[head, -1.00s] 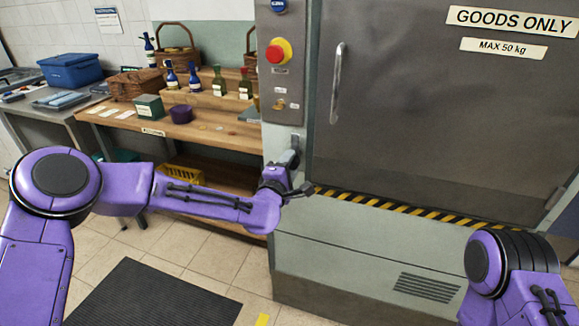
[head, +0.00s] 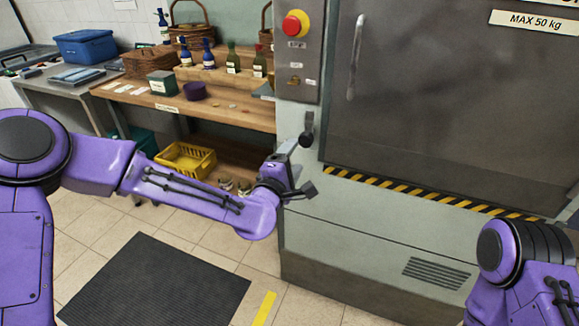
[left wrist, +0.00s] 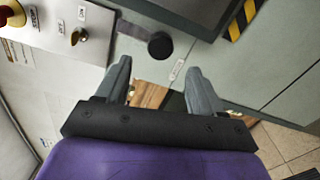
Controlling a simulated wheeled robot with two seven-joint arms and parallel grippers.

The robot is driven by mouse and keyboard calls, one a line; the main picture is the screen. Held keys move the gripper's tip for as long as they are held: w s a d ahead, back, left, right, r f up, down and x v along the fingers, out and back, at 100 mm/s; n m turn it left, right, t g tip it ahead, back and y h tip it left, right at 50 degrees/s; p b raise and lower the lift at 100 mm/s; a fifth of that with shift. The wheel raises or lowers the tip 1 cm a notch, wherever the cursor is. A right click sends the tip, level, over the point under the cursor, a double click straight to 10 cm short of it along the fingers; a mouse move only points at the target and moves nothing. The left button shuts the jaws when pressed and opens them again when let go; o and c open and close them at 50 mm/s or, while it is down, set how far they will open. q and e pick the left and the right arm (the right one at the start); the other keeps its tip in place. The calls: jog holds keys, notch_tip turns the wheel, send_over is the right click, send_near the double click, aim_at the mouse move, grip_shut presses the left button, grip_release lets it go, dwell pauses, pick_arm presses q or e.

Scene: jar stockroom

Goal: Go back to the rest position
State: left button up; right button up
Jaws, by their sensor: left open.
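My left gripper (head: 303,167) is open and empty in front of the grey lift cabinet (head: 340,235), just below a small lever with a black knob (head: 306,139) under the control panel. In the left wrist view, the two grey fingers (left wrist: 158,70) stand apart with nothing between them. The black knob also shows there (left wrist: 160,45), beyond the fingertips and apart from them. My right arm enters at the lower right of the head view. Its gripper is out of the picture.
A wooden shelf bench (head: 215,117) with bottles and baskets stands behind my left arm. A yellow crate (head: 187,160) sits beneath it. A red button (head: 296,23) is on the panel. A black mat (head: 155,285) lies on the open tiled floor.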

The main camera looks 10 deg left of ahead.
pick_arm(q)
jog(key=s, duration=0.2)
jog(key=shift+s+a, duration=0.25)
jog(key=shift+s, duration=0.1)
jog(key=s+a+f+m+g+y, duration=0.1)
jog(key=s+a+f+m+g, duration=0.3)
jog(key=f, duration=0.5)
jog(key=s+a+f+m+g+y, duration=0.1)
jog(key=s+f+g, duration=0.1)
jog(key=s+f, duration=0.55)
jog(key=s+a+f+m+g+y, duration=0.1)
jog(key=s+a+f+m+g, duration=0.15)
jog(key=f, duration=0.75)
jog(key=s+a+f+m+g+y, duration=0.1)
jog(key=s+a+f+g, duration=0.1)
jog(key=s, duration=0.5)
jog(key=s+a+f+m+g+y, duration=0.1)
jog(key=s+a+f+g, duration=0.1)
jog(key=s+a+f, duration=0.2)
jog(key=s+a+f+m+g+y, duration=0.1)
jog(key=s+a+f, duration=0.3)
jog(key=s, duration=0.7)
jog(key=shift+a+m+g+y+p, duration=0.35)
jog(key=shift+a+g+y, duration=0.1)
jog(key=shift+a, duration=0.5)
jog(key=shift+f, duration=0.1)
